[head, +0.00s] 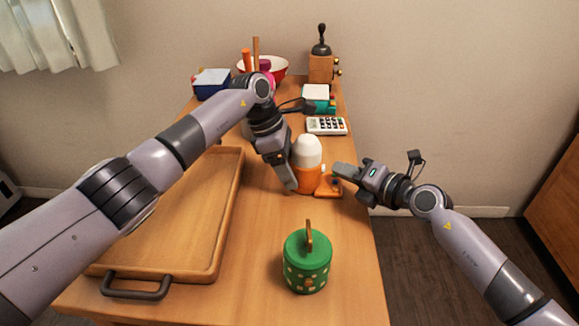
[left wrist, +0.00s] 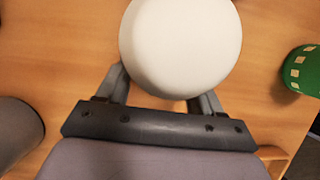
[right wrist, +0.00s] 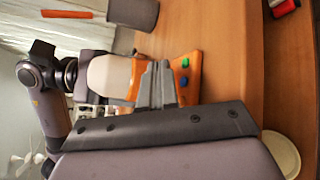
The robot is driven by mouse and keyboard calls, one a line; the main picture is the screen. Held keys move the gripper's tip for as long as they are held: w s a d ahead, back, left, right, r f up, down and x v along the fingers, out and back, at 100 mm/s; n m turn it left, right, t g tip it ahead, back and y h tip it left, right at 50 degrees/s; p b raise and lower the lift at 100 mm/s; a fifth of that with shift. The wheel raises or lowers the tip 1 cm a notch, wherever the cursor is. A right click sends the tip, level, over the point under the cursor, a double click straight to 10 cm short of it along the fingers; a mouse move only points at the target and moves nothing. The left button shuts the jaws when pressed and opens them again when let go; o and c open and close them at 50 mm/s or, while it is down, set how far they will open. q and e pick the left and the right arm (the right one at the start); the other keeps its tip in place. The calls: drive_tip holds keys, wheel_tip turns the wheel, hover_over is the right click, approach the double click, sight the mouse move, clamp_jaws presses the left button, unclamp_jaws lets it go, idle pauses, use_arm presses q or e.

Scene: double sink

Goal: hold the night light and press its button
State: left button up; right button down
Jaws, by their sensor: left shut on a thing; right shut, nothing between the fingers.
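The night light (head: 307,153) stands upright on the table, with a white dome over an orange body and a low orange foot (head: 328,192) on its right. In the right wrist view, the foot carries a green button (right wrist: 185,62) and a blue button (right wrist: 182,81). My left gripper (head: 293,176) is shut on the night light's body; the left wrist view shows the white dome (left wrist: 181,45) between its fingers. My right gripper (head: 338,170) is shut and empty, its tips (right wrist: 157,84) beside the body and close to the buttons. I cannot tell whether they touch.
A wooden tray (head: 232,215) with a dark handle lies at the left. A green lidded jar (head: 307,262) stands in front of the night light. A calculator (head: 327,126), a blue box (head: 212,83), a bowl (head: 279,69) and a coffee grinder (head: 321,66) are behind.

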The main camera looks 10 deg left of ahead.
drive_tip(key=shift+a, duration=0.45)
drive_tip(key=shift+s+a, duration=0.1)
drive_tip(key=shift+a, duration=0.1)
idle(0.3)
drive_tip(key=shift+d, duration=0.65)
drive_tip(key=d, duration=0.6)
drive_tip(key=shift+w, duration=0.45)
use_arm(q)
drive_tip(key=o, duration=1.2)
